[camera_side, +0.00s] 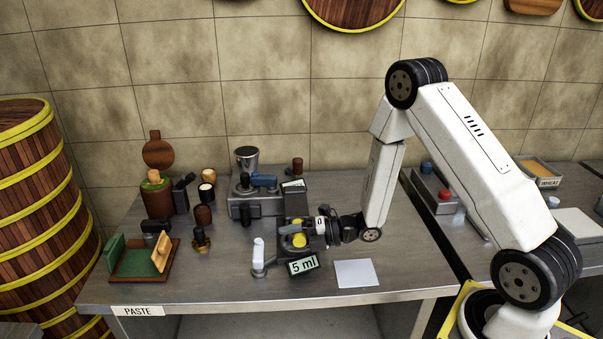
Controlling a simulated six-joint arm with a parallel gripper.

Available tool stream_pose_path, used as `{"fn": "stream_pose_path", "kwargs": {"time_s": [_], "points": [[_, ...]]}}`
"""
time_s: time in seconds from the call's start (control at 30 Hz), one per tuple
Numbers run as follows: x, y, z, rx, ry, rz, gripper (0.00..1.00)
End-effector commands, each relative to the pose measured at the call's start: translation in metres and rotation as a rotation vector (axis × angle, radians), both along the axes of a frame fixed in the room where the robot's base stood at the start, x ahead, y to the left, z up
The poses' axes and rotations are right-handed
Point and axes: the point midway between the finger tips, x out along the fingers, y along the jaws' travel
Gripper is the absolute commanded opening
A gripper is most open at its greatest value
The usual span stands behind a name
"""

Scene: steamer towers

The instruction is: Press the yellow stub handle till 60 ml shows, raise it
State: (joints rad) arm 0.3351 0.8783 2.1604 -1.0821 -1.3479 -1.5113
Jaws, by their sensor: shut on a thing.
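The yellow stub handle (299,240) sits on a small dark dispenser on the metal counter. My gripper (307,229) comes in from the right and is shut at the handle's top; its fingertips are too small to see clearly. The display (303,264) at the front of the dispenser reads 5 ml. A white spout or lever piece (259,255) stands just left of it.
A grey machine with a metal cup (247,158) and blue handle (263,181) stands behind. Bottles, a wooden jar (157,198) and a green-sided tray (140,273) are at left. A white sheet (356,273) lies flat at right. The front counter edge is clear.

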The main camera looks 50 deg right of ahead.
Motion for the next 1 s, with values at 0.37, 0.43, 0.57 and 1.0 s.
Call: {"fn": "stream_pose_path", "kwargs": {"time_s": [0.37, 0.43, 0.57, 1.0], "points": [[-0.0050, 0.0013, -0.0128, -0.018, 0.025, -0.001, 0.00], [-0.0051, 0.0014, -0.0129, -0.019, 0.026, -0.001, 0.00], [-0.0053, 0.0017, -0.0127, -0.018, 0.025, 0.000, 0.80], [-0.0076, -0.0033, -0.0098, -0.017, 0.021, -0.002, 0.80]]}}
